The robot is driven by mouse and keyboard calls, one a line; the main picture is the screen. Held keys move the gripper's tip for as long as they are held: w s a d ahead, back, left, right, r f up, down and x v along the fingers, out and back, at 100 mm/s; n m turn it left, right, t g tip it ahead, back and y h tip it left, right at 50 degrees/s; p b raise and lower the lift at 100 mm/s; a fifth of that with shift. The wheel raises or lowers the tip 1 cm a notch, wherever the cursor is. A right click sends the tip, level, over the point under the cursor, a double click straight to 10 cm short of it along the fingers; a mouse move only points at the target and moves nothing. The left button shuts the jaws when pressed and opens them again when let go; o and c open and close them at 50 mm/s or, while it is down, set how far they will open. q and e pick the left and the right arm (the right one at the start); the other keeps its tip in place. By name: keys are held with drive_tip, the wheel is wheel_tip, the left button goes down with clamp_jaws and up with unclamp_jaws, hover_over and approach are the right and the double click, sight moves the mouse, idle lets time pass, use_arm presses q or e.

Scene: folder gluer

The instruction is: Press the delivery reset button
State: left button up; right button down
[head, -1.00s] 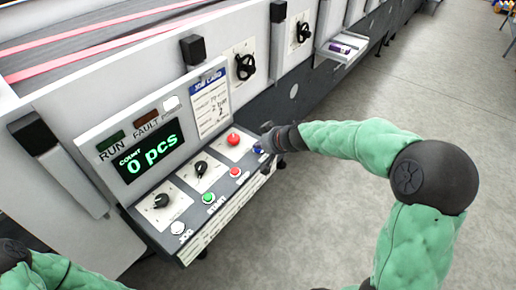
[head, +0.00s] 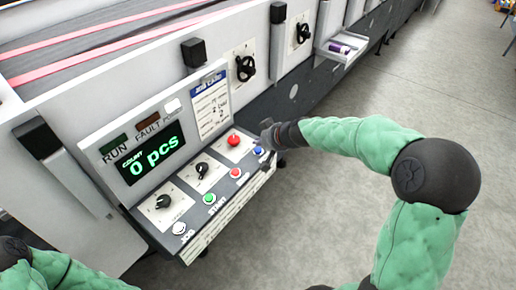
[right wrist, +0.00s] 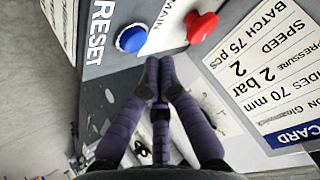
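The blue reset button (head: 258,150) is at the right end of the control panel (head: 190,232). In the right wrist view the blue button (right wrist: 132,39) stands next to the printed word RESET, a little beyond my fingertips. My right gripper (right wrist: 159,68) has its two fingers drawn together at the tips, with nothing seen between them. In the head view the right gripper (head: 268,136) is close behind the blue button, above the panel's right end. I see a gap between fingertips and button in the wrist view. My left gripper is out of view.
A red MAIN knob (right wrist: 202,27) is close beside the blue button. Along the panel are a red button (head: 235,173), a green START button (head: 209,199), a white JOG button (head: 179,228) and black dials. The display (head: 155,164) reads 0 pcs. Open floor lies right.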

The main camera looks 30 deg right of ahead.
sight(260, 151)
drive_tip(key=shift+r+p, duration=1.65)
drive_tip(key=shift+r, duration=0.65)
drive_tip(key=shift+f, duration=0.1)
